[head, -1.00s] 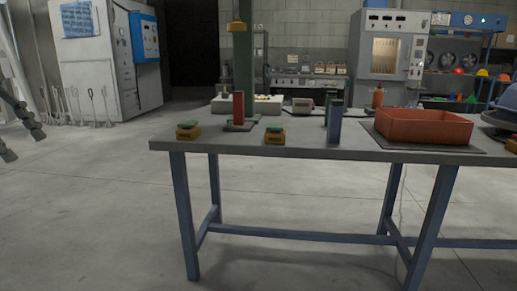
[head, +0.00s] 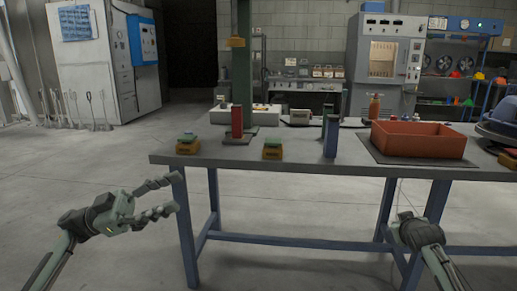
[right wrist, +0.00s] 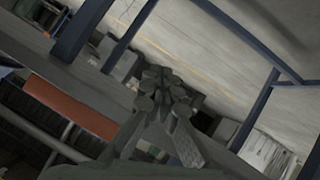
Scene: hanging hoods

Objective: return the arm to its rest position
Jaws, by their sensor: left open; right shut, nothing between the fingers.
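My left gripper (head: 173,194) is in the lower left of the head view, in front of the left end of the table (head: 300,158). Its two grey fingers are spread, with nothing between them. My right arm comes in at the lower right of the head view, in front of the table's right legs; its fingers are hidden there. In the right wrist view my right gripper (right wrist: 165,92) has its fingers together and holds nothing. The table edge and blue legs lie beyond it in that view.
The table carries an orange tray (head: 418,139), a red block (head: 237,122), a blue block (head: 331,136) and two yellow blocks with green tops (head: 187,144) (head: 273,148). The floor at left (head: 70,170) is clear.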

